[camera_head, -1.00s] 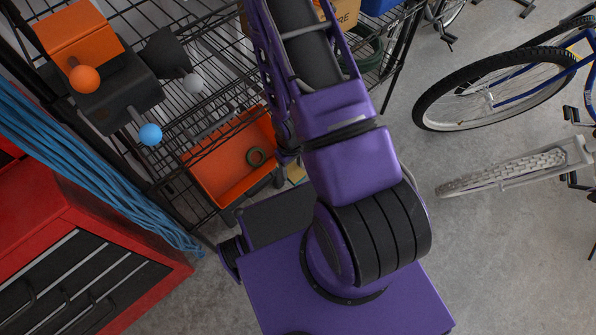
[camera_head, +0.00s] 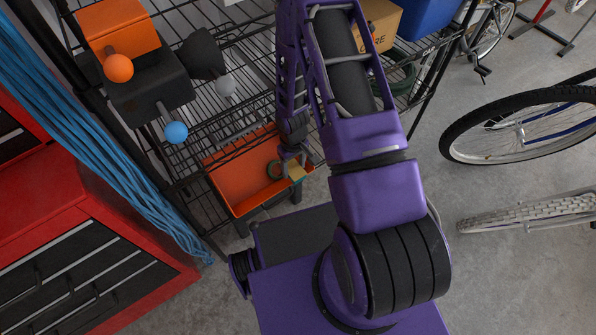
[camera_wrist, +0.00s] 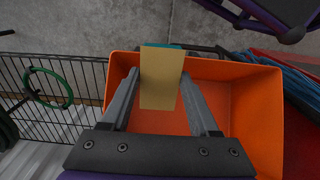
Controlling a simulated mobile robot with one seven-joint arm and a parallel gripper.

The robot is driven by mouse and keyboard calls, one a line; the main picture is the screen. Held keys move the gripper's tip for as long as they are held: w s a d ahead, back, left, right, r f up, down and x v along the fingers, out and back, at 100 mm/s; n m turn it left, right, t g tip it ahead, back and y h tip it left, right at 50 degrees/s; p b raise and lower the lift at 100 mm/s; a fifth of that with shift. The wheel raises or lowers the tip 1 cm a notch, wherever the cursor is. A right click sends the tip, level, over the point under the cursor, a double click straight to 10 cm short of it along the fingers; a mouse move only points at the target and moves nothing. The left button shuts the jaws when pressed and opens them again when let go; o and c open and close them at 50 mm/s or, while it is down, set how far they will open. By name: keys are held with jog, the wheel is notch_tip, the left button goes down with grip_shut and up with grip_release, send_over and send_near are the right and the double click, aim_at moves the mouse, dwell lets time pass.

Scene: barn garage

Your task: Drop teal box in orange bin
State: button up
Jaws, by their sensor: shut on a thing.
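The teal box (camera_head: 297,171) shows mostly a tan face in the head view, with a little teal at its edge. In the wrist view the tan face (camera_wrist: 161,78) fills the space between my fingers, with a teal sliver behind its top. My gripper (camera_wrist: 160,80) is shut on this box; in the head view it is small, at the end of my arm (camera_head: 292,156). The orange bin (camera_head: 235,181) sits on a wire shelf. The box is at the bin's right rim in the head view and overlaps the far rim of the bin (camera_wrist: 262,105) in the wrist view.
Blue cables (camera_head: 100,140) and a red tool chest (camera_head: 70,220) stand left. Bicycles (camera_head: 525,125) stand right.

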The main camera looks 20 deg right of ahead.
jog(key=shift+w+a+f, duration=0.1)
jog(key=shift+w, duration=0.25)
jog(key=o, duration=1.5)
jog(key=shift+c, duration=0.2)
notch_tip(320, 180, up, 17)
jog(key=p, duration=0.2)
jog(key=shift+r, duration=0.2)
